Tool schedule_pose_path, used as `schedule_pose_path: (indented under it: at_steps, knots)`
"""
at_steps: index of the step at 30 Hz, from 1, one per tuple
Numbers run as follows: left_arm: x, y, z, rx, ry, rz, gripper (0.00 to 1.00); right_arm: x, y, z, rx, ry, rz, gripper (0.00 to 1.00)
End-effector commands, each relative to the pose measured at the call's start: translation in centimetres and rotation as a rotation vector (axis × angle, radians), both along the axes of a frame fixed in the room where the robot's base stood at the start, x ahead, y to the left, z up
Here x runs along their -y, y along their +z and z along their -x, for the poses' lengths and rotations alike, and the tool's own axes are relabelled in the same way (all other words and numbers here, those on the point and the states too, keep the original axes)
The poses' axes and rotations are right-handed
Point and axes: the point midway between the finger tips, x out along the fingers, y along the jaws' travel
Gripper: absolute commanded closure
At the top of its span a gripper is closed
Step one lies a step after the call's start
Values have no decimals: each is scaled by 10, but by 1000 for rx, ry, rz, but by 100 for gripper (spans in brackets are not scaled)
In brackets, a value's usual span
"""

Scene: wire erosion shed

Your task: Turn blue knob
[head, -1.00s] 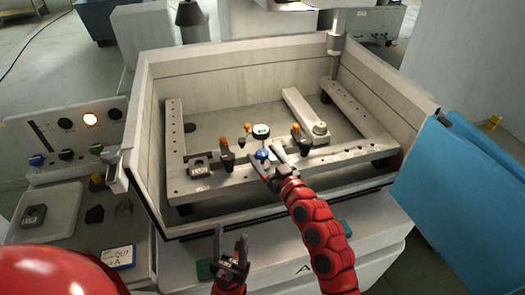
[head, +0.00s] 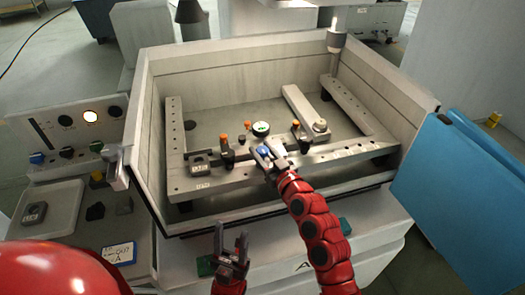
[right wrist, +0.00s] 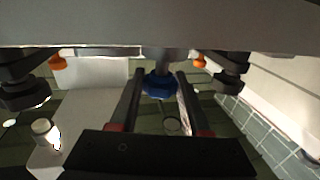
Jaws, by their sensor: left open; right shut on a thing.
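The blue knob (head: 264,151) is on the front bar of the frame inside the open machine tub. In the right wrist view the blue knob (right wrist: 160,84) sits between the two fingers, below a grey shaft. My right gripper (head: 268,153) is shut on the blue knob, its arm reaching in from the lower right. It also shows in the right wrist view (right wrist: 160,92). My left gripper (head: 231,242) is open and empty in front of the tub, fingers pointing up.
A round dial gauge (head: 260,128) and several orange-topped clamps, one (head: 296,124) right of the knob, stand close by. The tub's front wall (head: 270,207) lies beneath my right arm. A control panel (head: 75,130) is at left, a blue panel (head: 455,180) at right.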

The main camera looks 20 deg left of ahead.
Motion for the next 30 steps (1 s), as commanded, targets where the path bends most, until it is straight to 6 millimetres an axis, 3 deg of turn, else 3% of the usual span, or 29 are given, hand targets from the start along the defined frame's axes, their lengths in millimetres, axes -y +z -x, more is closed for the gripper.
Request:
schedule_pose_path:
  at_steps: [5, 15, 21, 30]
  knots:
    - [0, -20, 0, 0, 0, 0, 50, 0, -6, -2, -1, 16, -4, 100]
    - [0, -96, 0, 0, 0, 0, 50, 1, -7, -3, 7, 113, -10, 100]
    - [0, -131, 0, 0, 0, 0, 50, 0, -5, -2, 4, 175, -7, 100]
    - [0, -140, 0, 0, 0, 0, 50, 0, 0, 0, 0, 211, 1, 100]
